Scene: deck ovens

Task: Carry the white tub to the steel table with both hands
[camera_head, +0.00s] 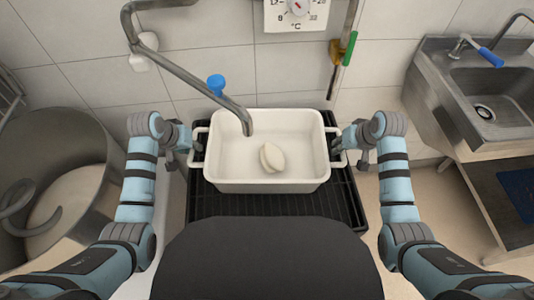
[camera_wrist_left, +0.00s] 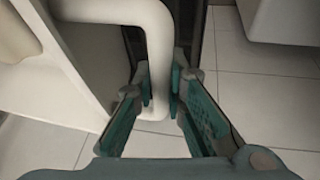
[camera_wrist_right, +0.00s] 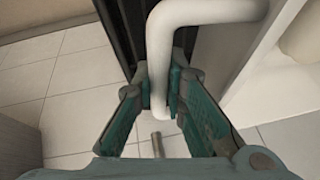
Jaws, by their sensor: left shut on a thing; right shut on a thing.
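The white tub (camera_head: 267,184) is a rectangular basin with a handle at each end, and a pale oval lump (camera_head: 272,157) lies inside it. It is over a black slatted rack (camera_head: 280,207); I cannot tell whether it touches the rack. My left gripper (camera_head: 192,143) is shut on the tub's left handle, and the white bar shows between its fingers in the left wrist view (camera_wrist_left: 160,100). My right gripper (camera_head: 342,145) is shut on the right handle, which shows between its fingers in the right wrist view (camera_wrist_right: 158,100).
A metal spout (camera_head: 190,78) with a blue knob (camera_head: 216,84) reaches over the tub's back left. A large mixing bowl (camera_head: 70,200) with a hook stands at the left. A steel sink unit (camera_head: 440,110) stands at the right, with tiled floor (camera_head: 440,200) before it.

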